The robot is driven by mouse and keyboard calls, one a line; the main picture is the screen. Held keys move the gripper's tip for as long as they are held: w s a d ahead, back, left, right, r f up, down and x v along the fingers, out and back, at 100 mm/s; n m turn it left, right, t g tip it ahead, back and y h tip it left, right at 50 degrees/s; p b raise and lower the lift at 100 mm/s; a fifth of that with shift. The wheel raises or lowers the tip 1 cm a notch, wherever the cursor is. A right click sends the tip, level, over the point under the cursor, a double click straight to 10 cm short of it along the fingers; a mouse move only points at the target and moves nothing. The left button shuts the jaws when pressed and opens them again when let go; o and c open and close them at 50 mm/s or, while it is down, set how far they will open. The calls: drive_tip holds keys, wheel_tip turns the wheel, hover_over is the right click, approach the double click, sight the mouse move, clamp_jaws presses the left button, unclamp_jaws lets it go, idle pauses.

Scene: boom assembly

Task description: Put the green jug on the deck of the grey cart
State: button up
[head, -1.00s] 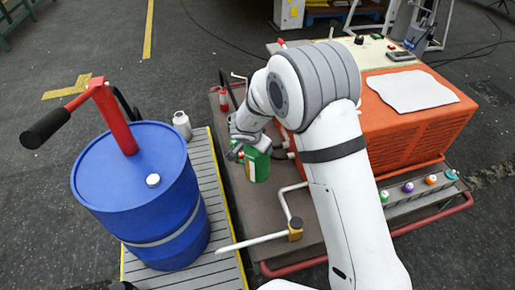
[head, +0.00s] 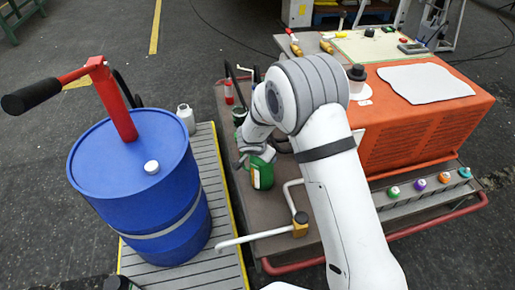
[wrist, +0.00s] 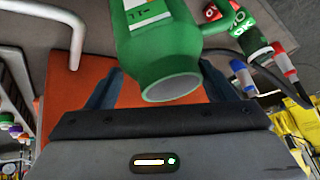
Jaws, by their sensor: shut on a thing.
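The green jug (head: 262,174) has a white label and is over the left part of the grey cart's deck (head: 247,205) in the head view. My gripper (head: 254,155) is shut on the jug at its upper part. In the wrist view the jug (wrist: 165,50) fills the top middle, between the two fingers of my gripper (wrist: 160,85). I cannot tell whether the jug's base touches the deck. My arm hides part of the deck.
An orange machine (head: 425,125) takes the deck's right side. A red bottle (head: 229,92) is behind. A blue drum (head: 135,190) stands on a slatted platform (head: 215,185) at left.

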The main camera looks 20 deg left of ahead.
drive_tip(key=o, duration=2.1)
drive_tip(key=shift+s+f, duration=0.1)
drive_tip(key=shift+f, duration=0.05)
drive_tip(key=shift+c, duration=0.2)
drive_tip(key=shift+s+r, duration=0.15)
drive_tip(key=shift+r, duration=0.3)
drive_tip(key=p+v, duration=0.4)
drive_tip(key=v, duration=0.7)
drive_tip(key=shift+p, duration=0.3)
drive_tip(key=shift+s, duration=0.1)
